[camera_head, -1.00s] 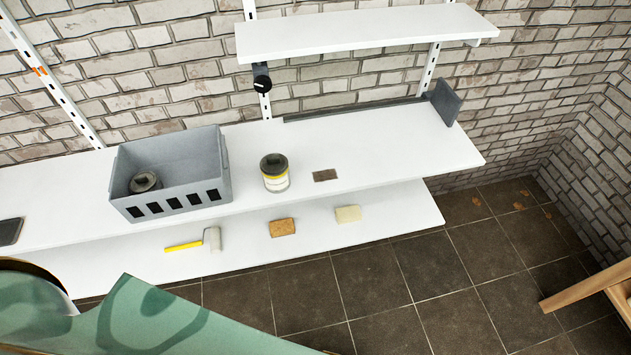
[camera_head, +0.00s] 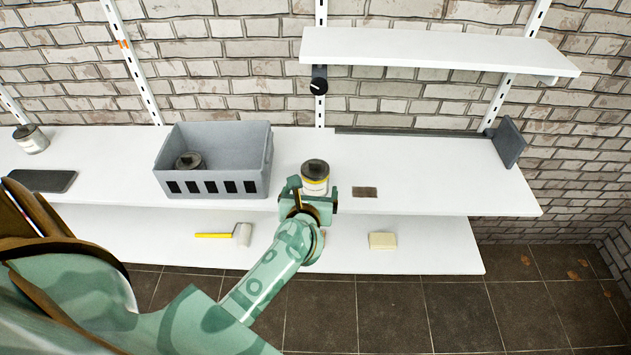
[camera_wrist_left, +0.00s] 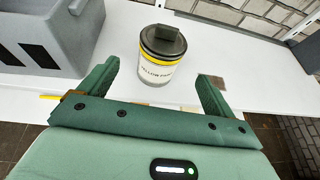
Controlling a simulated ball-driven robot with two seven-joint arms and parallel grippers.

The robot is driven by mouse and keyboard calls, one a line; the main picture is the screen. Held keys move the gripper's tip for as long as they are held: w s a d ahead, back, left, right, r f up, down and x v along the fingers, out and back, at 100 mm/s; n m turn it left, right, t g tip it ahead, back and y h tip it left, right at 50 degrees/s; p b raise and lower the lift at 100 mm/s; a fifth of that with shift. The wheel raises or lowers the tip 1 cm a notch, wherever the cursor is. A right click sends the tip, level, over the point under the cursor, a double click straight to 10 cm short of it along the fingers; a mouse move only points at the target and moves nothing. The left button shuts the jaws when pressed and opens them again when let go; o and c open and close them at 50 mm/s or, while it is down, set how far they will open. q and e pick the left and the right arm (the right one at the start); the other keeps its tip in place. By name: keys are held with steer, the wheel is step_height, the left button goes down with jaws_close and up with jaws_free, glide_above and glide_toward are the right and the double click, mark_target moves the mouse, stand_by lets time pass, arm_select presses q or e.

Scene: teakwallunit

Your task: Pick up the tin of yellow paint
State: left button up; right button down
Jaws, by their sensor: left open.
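The tin of yellow paint (camera_head: 316,176) stands upright on the upper white shelf, with a dark lid, a yellow band and a white label. In the left wrist view the tin (camera_wrist_left: 158,68) shows its label, which seems to read "yellow paint". My left gripper (camera_head: 307,187) is at the shelf's front edge, right in front of the tin. In the wrist view its two green fingers (camera_wrist_left: 158,84) are open, with the tin beyond and between them. I cannot tell whether the fingertips reach beside it. My right gripper is not in view.
A grey crate (camera_head: 212,187) with a dark-lidded tin (camera_head: 188,161) inside stands left of the paint tin. A brown block (camera_head: 365,192) lies to its right. Another tin (camera_head: 31,139) stands far left. A paint roller (camera_head: 224,235) and a pale sponge (camera_head: 382,241) lie on the lower shelf.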

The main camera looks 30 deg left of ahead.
mark_target(313, 182)
arm_select(q)
steer(key=x, duration=0.4)
steer(key=shift+w+a+f+b, duration=0.15)
steer(key=shift+w+b, duration=0.1)
steer(key=shift+b, duration=0.15)
steer(key=b+x, duration=0.1)
steer(key=x, duration=0.3)
steer(key=shift+w+a+f+b, duration=0.2)
steer(key=shift+w+b, duration=0.1)
steer(key=shift+w, duration=0.1)
steer(key=shift+d+r, duration=0.1)
steer(key=c, duration=1.3)
steer(key=shift+r, duration=0.1)
